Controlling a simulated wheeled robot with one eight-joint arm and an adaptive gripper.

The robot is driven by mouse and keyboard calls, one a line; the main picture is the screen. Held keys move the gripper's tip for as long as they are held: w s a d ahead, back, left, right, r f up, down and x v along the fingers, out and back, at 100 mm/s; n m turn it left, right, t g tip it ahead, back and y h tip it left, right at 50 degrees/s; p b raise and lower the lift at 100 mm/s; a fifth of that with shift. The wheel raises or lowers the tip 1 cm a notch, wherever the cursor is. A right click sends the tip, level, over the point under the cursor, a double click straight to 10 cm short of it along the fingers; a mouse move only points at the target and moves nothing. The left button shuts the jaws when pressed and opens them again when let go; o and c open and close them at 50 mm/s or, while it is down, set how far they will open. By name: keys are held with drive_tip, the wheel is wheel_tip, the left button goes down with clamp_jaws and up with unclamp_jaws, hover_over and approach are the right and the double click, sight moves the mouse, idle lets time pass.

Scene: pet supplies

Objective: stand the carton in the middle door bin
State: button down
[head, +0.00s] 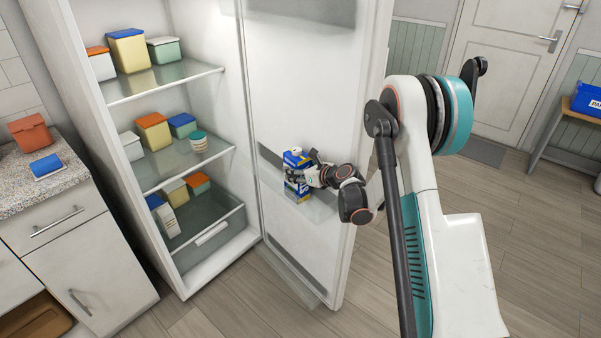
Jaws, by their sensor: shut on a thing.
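The carton (296,188) is small, blue, white and yellow, and looks upright. It is at the middle door bin (322,210) on the inside of the open fridge door. My gripper (305,177) reaches in from the right and is shut on the carton. The fingers cover part of the carton's right side. I cannot tell whether the carton's base touches the bin floor.
The fridge shelves (165,77) on the left hold several coloured tubs. A counter (70,185) with a red-brown container and a blue item stands at far left. A lower door bin (290,268) lies below.

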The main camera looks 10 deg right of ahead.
drive_tip(key=shift+d, duration=0.1)
drive_tip(key=c, duration=1)
unclamp_jaws()
drive_tip(key=p+v, duration=0.3)
drive_tip(key=v, duration=0.9)
drive_tip(key=shift+p, duration=0.3)
drive_tip(key=shift+r, duration=0.15)
